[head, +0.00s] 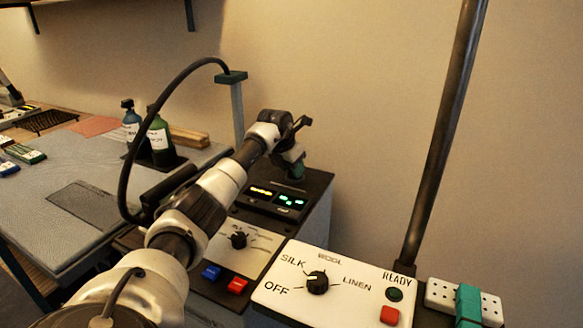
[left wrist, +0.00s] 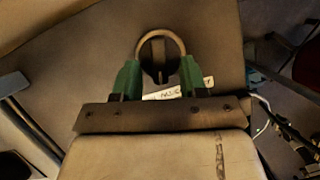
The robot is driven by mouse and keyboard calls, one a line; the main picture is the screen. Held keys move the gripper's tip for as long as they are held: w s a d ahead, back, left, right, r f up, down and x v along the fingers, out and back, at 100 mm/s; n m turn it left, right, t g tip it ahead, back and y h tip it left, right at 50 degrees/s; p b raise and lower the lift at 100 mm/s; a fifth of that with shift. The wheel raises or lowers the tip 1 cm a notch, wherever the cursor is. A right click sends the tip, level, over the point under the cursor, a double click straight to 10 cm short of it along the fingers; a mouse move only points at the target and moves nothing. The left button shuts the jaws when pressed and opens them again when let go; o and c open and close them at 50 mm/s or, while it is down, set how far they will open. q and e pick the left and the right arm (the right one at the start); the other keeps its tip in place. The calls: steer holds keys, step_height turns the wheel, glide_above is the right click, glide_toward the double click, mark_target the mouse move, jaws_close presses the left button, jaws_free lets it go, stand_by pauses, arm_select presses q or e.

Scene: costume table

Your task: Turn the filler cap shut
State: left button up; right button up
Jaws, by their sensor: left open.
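In the left wrist view the filler cap (left wrist: 158,53) looks like a dark round piece with a raised bar across it and a tan ring around it. A white label with dark lettering, partly hidden, lies just below it. My left gripper (left wrist: 160,64) is open, with one green finger on each side of the cap. I cannot tell whether the fingers touch it. In the head view the left gripper (head: 294,166) points down over the back of the dark station top (head: 316,188), and it hides the cap there. My right gripper is not in view.
A lit display (head: 276,198), a dial (head: 239,240) and blue and red buttons lie below my left arm. A white SILK/WOOL/LINEN panel (head: 345,293) and a dark pole (head: 445,130) stand to the right. Two bottles (head: 160,138) stand left. A cable loops beside my arm.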

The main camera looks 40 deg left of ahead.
arm_select(q)
steer(key=shift+c, duration=0.3)
jaws_close()
steer(key=shift+d+r+n+y+p, duration=0.15)
steer(key=shift+n+y+p, duration=0.25)
steer(key=shift+n+p, duration=0.65)
steer(key=shift+d+n+y+p, duration=0.15)
steer(key=shift+n+y+p, duration=0.25)
steer(key=shift+n+p, duration=0.8)
steer(key=n+p, duration=0.1)
steer(key=n+g+y, duration=0.1)
steer(key=n, duration=0.1)
steer(key=shift+w+d+p, duration=0.2)
steer(key=shift+p, duration=0.15)
steer(key=shift+w+d+n+g+y, duration=0.1)
steer(key=shift+n+g+y, duration=0.2)
steer(key=shift+n, duration=0.8)
steer(key=shift+w+d+n+g+y, duration=0.1)
steer(key=shift+n+g+y, duration=0.2)
steer(key=shift+n, duration=0.75)
